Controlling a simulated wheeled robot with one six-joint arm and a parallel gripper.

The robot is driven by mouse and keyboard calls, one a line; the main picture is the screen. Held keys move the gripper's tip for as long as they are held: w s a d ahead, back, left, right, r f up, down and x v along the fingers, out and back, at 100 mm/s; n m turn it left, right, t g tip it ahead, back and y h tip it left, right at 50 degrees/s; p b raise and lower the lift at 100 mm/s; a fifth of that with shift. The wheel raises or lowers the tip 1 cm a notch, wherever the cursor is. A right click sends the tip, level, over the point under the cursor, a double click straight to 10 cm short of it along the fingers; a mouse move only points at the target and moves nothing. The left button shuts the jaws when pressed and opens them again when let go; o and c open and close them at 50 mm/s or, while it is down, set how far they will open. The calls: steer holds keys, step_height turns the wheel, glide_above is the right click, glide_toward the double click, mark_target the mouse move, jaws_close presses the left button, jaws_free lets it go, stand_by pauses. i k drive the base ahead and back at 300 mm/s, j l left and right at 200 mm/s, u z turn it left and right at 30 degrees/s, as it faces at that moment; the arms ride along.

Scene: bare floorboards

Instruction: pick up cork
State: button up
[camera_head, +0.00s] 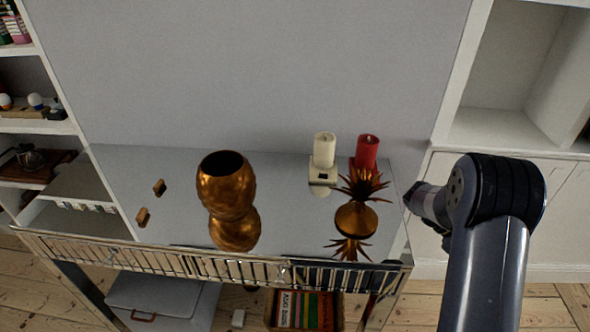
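Two small brown pieces that look like corks lie on the left part of a mirror-topped table. One cork (159,187) is farther back, and the other small brown piece (143,216) is nearer the front edge. They are too small to make out in detail. My gripper (409,197) is at the table's right edge, far from both pieces and partly hidden by my own arm. Its fingers are too dark and small to tell whether they are open.
On the glossy tabletop (185,228) stand a copper vase (226,180), a spiky gold holder (356,217), a white candle (324,150) and a red candle (367,152). A slatted metal rail (160,259) runs along the front. White shelves (500,128) flank the table.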

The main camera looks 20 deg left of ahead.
mark_target(159, 186)
steer(key=k+u, duration=0.3)
steer(key=k+j+u, duration=0.1)
steer(key=k+u, duration=0.2)
steer(key=u, duration=1.85)
steer(key=i+u, duration=0.2)
steer(key=u, duration=0.2)
steer(key=i+u, duration=0.25)
steer(key=u, duration=0.2)
steer(key=i+u, duration=0.2)
steer(key=u, duration=0.2)
steer(key=i+l+z, duration=0.15)
steer(key=i+z, duration=0.2)
steer(key=i, duration=0.3)
steer(key=i+z, duration=0.35)
steer(key=i, duration=0.3)
steer(key=i+l+z, duration=0.15)
steer(key=z, duration=0.3)
steer(key=i+z, duration=0.2)
steer(key=z, duration=0.25)
steer(key=i+l+z, duration=0.1)
steer(key=z, duration=0.35)
steer(key=i+j+z, duration=0.1)
steer(key=i+z, duration=0.2)
steer(key=z, duration=0.2)
steer(key=i+z, duration=0.2)
